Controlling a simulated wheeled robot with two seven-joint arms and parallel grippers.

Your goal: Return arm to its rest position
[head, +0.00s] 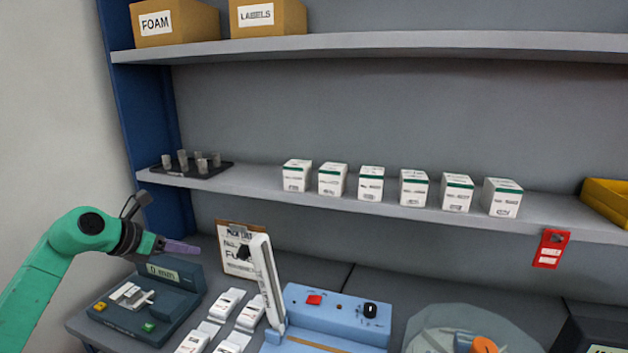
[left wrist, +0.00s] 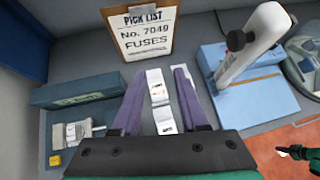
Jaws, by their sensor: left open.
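My left arm comes in from the left in the head view. Its left gripper (head: 178,247) is above the bench, just over the grey device with a display (head: 172,290). In the left wrist view the two purple fingers of the left gripper (left wrist: 160,72) are spread apart with nothing held. White fuse packs (left wrist: 157,92) lie on the bench below, seen between the fingers. A dark tip with a green part at the lower right edge of the left wrist view looks like my right gripper (left wrist: 290,152). Its jaws are too small to read.
A pick list clipboard (head: 237,250) leans at the back. A light blue machine (head: 335,312) with an upright white lever (head: 267,280) stands right of the packs. Above are a shelf (head: 350,204) with several white boxes and a dark tray (head: 215,172) of small cups.

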